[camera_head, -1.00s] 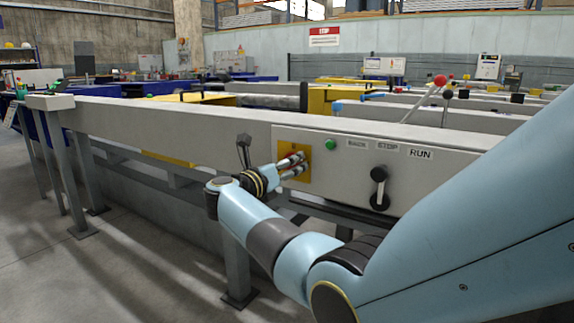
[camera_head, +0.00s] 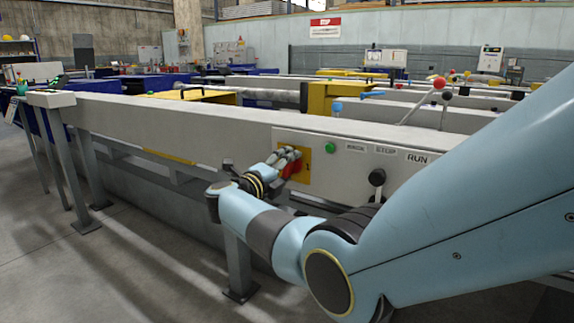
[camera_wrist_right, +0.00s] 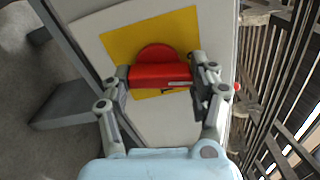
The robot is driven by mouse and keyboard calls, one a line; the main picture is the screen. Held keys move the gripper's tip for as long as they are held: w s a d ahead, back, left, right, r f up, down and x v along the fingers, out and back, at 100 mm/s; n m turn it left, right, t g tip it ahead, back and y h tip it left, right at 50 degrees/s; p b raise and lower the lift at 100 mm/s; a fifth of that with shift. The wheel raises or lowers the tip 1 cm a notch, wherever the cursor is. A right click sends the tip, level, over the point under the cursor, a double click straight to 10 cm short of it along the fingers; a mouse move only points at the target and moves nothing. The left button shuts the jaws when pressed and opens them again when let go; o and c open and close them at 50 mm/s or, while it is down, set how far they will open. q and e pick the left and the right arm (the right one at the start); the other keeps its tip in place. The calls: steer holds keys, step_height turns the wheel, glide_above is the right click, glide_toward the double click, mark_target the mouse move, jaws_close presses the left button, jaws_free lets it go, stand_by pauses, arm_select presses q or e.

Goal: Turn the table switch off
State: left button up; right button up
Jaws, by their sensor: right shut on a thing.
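The table switch (camera_wrist_right: 160,74) is a red rotary knob on a yellow plate (camera_wrist_right: 125,43), set in the side panel of the runout table. In the head view the yellow plate (camera_head: 305,168) shows beside my gripper, with a bit of the red knob (camera_head: 291,170). My right gripper (camera_wrist_right: 160,80) is shut on the red knob, with one finger on each end of its bar. In the head view my right gripper (camera_head: 290,160) reaches the plate from the left. My left gripper is not in view.
On the same panel, a green button (camera_head: 330,147) sits right of the plate. A black lever (camera_head: 377,178) is further right, under the STOP and RUN labels (camera_head: 417,158). The grey table beam (camera_head: 180,120) runs left. My own right arm covers the lower right.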

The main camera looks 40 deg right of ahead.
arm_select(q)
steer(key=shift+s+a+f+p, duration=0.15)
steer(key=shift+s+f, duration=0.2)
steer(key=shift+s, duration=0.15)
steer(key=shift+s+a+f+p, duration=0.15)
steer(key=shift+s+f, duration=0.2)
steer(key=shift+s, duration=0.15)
arm_select(e)
steer(key=shift+a+f+n, duration=0.1)
steer(key=shift+n, duration=1.3)
steer(key=o, duration=1.1)
steer(key=shift+w+a, duration=0.1)
steer(key=shift+c, duration=0.2)
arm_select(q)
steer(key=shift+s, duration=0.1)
arm_select(e)
steer(key=shift+o, duration=0.6)
steer(key=v, duration=1.2)
